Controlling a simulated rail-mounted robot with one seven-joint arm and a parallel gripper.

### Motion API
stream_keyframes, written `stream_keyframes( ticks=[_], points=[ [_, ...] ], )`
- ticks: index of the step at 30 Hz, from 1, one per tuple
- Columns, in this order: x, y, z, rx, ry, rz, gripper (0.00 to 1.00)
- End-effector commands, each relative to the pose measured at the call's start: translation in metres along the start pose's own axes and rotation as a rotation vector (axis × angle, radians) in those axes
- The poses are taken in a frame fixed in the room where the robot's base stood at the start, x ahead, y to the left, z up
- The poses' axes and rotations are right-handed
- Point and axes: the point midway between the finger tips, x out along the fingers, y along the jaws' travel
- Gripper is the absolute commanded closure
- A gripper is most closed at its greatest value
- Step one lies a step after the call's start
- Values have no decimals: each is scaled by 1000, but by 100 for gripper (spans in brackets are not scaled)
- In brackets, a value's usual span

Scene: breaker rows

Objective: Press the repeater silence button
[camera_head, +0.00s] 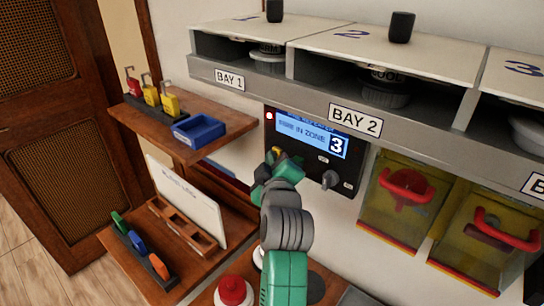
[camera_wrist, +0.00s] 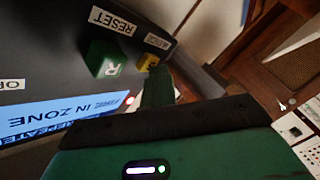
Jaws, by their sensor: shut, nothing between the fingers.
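The repeater panel (camera_head: 351,170) is a dark box under the bay shelf, with a lit blue screen (camera_head: 310,133) reading "... IN ZONE 3". In the wrist view a small yellow button (camera_wrist: 148,61) sits beside a small white label, too blurred to read surely. A green button (camera_wrist: 105,60) marked R sits next to it under a RESET label. My gripper (camera_head: 273,166) is shut and empty at the panel's lower left. In the wrist view its green fingertips (camera_wrist: 158,83) are right at the yellow button; I cannot tell whether they touch. My gripper hides the buttons' area in the head view.
A grey knob (camera_head: 330,180) is on the panel right of my gripper. The bay shelf (camera_head: 300,90) overhangs above. Yellow boxes with red handles (camera_head: 406,184) hang at right. A wooden shelf (camera_head: 215,146) with a blue tray (camera_head: 199,130) and padlocks is at left.

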Motion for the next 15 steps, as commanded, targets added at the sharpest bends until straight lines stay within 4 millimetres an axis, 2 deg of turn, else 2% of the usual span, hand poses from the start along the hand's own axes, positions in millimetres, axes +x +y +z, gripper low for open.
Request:
stream_keyframes(
  ticks=[15],
  points=[
    [-2, 0, -1, 0, 0, 1, 100]
  ],
)
